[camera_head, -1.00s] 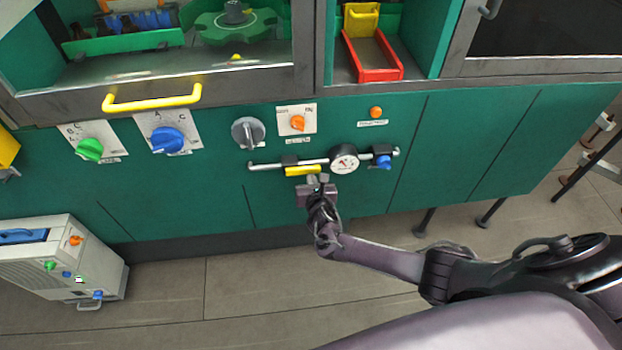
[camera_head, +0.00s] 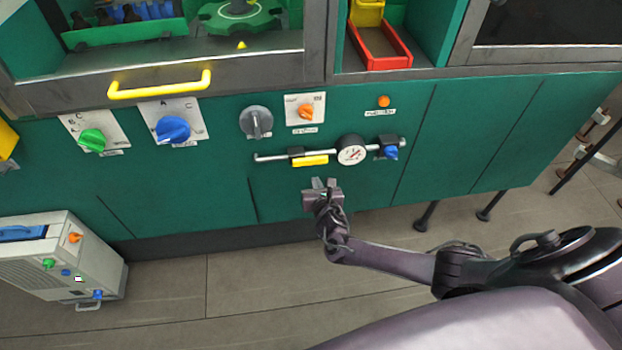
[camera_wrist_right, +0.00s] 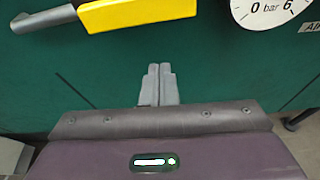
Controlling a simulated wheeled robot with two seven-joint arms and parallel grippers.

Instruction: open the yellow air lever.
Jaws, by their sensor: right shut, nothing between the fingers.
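The yellow air lever (camera_head: 310,160) lies along the horizontal metal air pipe (camera_head: 270,158) on the green front panel, left of the round pressure gauge (camera_head: 351,150). In the right wrist view the yellow lever (camera_wrist_right: 135,12) crosses the top, with the gauge (camera_wrist_right: 262,10) at its right. My right gripper (camera_head: 324,183) is below the lever, apart from it. In the wrist view its two fingers (camera_wrist_right: 159,72) are together, empty, pointing up toward the panel. My left gripper does not show.
A blue valve knob (camera_head: 390,153) is on the pipe's right end. Above are a grey rotary knob (camera_head: 256,122), an orange knob (camera_head: 306,112) and an orange button (camera_head: 383,101). Blue (camera_head: 173,129) and green (camera_head: 92,140) dials sit left. A yellow handle (camera_head: 160,86) juts out above. The panel below the pipe is clear.

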